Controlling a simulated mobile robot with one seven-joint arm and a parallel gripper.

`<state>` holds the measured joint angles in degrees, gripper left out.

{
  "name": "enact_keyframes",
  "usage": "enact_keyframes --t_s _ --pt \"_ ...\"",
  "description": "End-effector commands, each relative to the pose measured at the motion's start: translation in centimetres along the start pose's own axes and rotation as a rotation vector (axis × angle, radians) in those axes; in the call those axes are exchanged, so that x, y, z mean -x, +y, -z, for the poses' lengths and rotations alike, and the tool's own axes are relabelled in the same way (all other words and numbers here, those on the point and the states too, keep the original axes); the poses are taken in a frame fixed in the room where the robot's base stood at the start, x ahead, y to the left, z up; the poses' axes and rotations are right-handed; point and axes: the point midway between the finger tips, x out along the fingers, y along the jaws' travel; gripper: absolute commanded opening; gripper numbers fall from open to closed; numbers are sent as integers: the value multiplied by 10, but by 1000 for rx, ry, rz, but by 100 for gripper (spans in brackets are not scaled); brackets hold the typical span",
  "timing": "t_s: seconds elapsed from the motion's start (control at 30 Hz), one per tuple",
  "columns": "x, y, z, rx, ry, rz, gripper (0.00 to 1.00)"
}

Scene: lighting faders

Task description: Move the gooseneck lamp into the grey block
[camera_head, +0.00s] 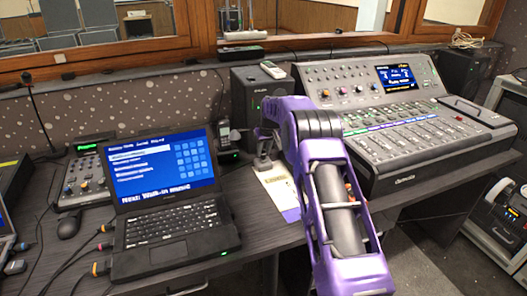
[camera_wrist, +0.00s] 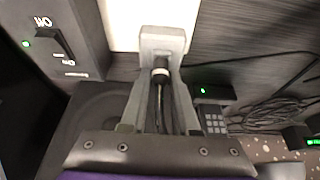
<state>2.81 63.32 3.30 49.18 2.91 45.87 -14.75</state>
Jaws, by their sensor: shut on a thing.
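The gooseneck lamp (camera_wrist: 160,104) shows in the wrist view as a thin dark stem with a thicker black end and a pale ring. My gripper (camera_wrist: 160,75) is shut on it, with a finger on each side. The grey block (camera_wrist: 163,40) lies right at the fingertips, and the lamp's thick end overlaps its near edge in the picture. I cannot tell whether that end is inside the block or only in front of it. In the head view my gripper (camera_head: 262,150) is low over the desk, left of my purple arm, and the lamp is too small to make out.
A laptop (camera_head: 165,190) stands to the left and a mixing console (camera_head: 400,120) to the right. A black speaker (camera_head: 255,92) stands behind the gripper. A handset (camera_head: 225,135) is close on its left. A white paper (camera_head: 281,190) lies on the desk in front.

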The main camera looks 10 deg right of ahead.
Motion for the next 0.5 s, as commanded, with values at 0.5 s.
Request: enact_keyframes --t_s 0.5 --pt "4 0 3 0 5 -1 0"
